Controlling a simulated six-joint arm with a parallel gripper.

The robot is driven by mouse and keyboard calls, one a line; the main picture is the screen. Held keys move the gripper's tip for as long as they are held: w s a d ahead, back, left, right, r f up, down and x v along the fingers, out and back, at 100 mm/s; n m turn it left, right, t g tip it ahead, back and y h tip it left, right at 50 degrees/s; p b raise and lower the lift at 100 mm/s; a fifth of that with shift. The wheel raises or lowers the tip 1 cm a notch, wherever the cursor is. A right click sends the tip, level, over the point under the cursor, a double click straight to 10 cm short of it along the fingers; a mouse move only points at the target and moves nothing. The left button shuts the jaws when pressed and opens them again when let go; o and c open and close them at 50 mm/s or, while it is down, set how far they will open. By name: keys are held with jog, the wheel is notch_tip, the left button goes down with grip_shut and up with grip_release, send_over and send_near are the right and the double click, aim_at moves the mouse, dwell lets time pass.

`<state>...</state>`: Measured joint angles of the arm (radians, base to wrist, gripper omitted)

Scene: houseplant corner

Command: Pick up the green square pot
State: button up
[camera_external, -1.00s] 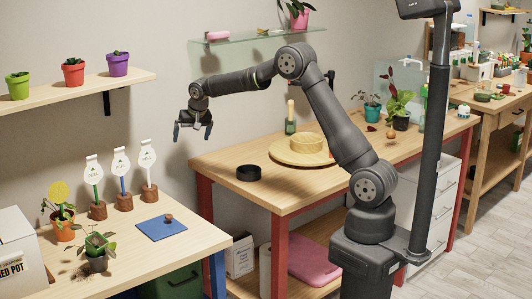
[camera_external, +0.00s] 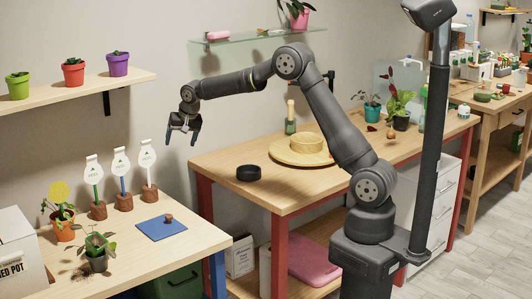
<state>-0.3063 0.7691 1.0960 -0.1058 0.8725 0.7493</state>
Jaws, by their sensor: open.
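A green pot (camera_external: 17,87) with a small plant stands upright at the left end of the wall shelf. Its rim looks squarish, but it is small in the picture. My gripper (camera_external: 181,142) is open and empty, pointing down in the air in front of the wall. It is to the right of the shelf and clearly apart from the green pot. Nothing hides the pot.
On the wooden wall shelf (camera_external: 60,98), a red pot (camera_external: 73,75) and a purple pot (camera_external: 117,67) stand right of the green one. Below, the left table holds tagged stakes (camera_external: 121,172), plants and a blue mat (camera_external: 161,228). A glass shelf (camera_external: 260,36) is above my arm.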

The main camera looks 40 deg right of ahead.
jog(key=s+a+m+y, duration=0.1)
jog(key=s+a, duration=0.2)
jog(key=a, duration=0.4)
jog(key=s+a+m+y, duration=0.1)
jog(key=s+a, duration=0.2)
jog(key=a, duration=0.3)
jog(key=m+g+y, duration=0.2)
jog(key=m+y, duration=0.1)
jog(key=m, duration=0.3)
send_near(97, 242)
jog(key=shift+m, duration=0.3)
jog(key=shift+x, duration=4.4)
jog(key=c, duration=1.2)
jog(key=shift+r, duration=0.1)
